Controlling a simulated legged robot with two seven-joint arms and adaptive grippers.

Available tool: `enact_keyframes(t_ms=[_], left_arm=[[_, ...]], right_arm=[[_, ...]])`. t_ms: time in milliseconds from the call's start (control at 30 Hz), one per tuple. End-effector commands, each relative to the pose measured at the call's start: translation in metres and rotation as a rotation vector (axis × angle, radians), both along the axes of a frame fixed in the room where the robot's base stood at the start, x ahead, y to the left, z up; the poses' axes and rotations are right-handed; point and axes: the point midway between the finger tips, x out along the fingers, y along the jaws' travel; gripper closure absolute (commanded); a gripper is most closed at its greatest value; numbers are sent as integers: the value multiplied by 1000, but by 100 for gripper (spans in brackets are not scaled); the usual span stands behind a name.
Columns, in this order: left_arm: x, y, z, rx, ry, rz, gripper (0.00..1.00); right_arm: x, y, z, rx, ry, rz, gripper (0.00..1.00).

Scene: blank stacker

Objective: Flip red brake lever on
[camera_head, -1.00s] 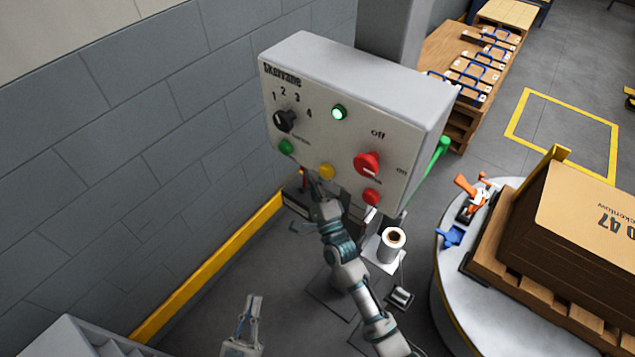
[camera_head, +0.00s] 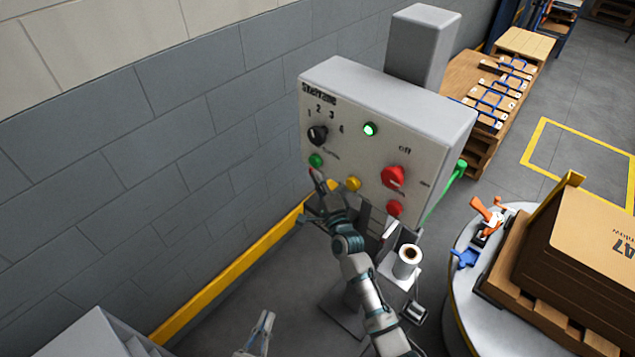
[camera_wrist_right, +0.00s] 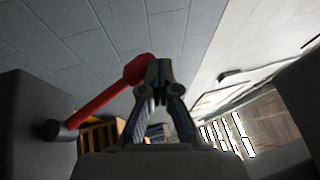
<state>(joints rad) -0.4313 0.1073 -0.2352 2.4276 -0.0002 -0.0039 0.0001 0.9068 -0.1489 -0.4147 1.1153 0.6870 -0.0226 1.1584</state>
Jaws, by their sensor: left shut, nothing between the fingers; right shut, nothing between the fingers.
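A red lever (camera_wrist_right: 103,98) shows in the wrist view. It rises from a dark round pivot (camera_wrist_right: 50,130) at the lower left to a thicker end beside my right gripper's fingertips. My right gripper (camera_wrist_right: 158,80) is shut and empty; its tips overlap the lever's end in the picture, and I cannot tell if they touch. In the head view my right gripper (camera_head: 319,182) is at the lower left edge of the grey control panel (camera_head: 350,108), with a small bit of red at its tips. My left gripper (camera_head: 265,324) is shut, low at the bottom, away from the panel.
The panel has a black dial (camera_head: 317,135), a red knob (camera_head: 393,177), and green, yellow and red buttons. A grey brick wall (camera_head: 190,140) stands at the left. A white roll (camera_head: 408,257) and a round platform with a loaded pallet (camera_head: 507,282) are at the right.

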Motion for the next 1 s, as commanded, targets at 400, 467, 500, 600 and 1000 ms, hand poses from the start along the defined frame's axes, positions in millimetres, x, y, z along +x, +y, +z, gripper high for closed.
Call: enact_keyframes(t_ms=[400,467,500,600,1000], left_arm=[[0,0,1,-1,-4,1,100],[-2,1,2,-1,-5,1,100],[-2,1,2,-1,-5,1,100],[-2,1,2,-1,-5,1,100],[-3,0,2,0,-5,0,100]], right_arm=[[3,-2,-2,-6,5,-5,100],[2,-2,-2,-5,5,-5,100],[0,-3,-3,-4,5,-4,100],[-8,-6,-5,-2,6,-3,100],[-79,-41,-21,-2,3,-5,100]])
